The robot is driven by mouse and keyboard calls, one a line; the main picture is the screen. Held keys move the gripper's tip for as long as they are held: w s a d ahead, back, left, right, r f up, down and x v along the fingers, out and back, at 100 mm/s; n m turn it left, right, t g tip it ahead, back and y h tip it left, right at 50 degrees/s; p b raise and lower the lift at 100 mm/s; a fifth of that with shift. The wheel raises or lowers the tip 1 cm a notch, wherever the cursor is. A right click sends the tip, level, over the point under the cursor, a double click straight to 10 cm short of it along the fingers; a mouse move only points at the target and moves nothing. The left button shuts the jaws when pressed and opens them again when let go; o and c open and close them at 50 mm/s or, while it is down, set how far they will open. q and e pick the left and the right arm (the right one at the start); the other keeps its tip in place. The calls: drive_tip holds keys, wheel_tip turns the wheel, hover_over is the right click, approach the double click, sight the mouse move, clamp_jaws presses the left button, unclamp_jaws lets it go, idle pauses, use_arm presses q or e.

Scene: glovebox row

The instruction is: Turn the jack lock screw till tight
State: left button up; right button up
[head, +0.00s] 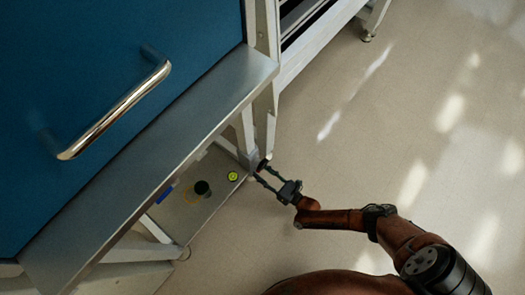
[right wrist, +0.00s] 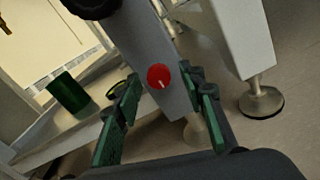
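A red round knob (right wrist: 160,77) with a white mark sits on the face of a grey leg post in the right wrist view. I take it for the jack lock screw, though I cannot be sure. My right gripper (right wrist: 162,88) is open, its green-padded fingers apart on either side of the knob in the picture. I cannot tell how far ahead the knob is. In the head view the right gripper (head: 261,172) points at the foot of the bench leg (head: 246,135), and the red knob is not visible there. My left gripper is not in view.
A black round part (right wrist: 92,7) is at the top of the wrist view. A green cylinder (right wrist: 70,92) stands on the low shelf, beside a yellow disc (head: 233,176) and a blue item (head: 165,194). A steel ledge (head: 150,150) overhangs. Floor at right is clear.

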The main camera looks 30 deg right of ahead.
drive_tip(key=v, duration=1.2)
idle(0.7)
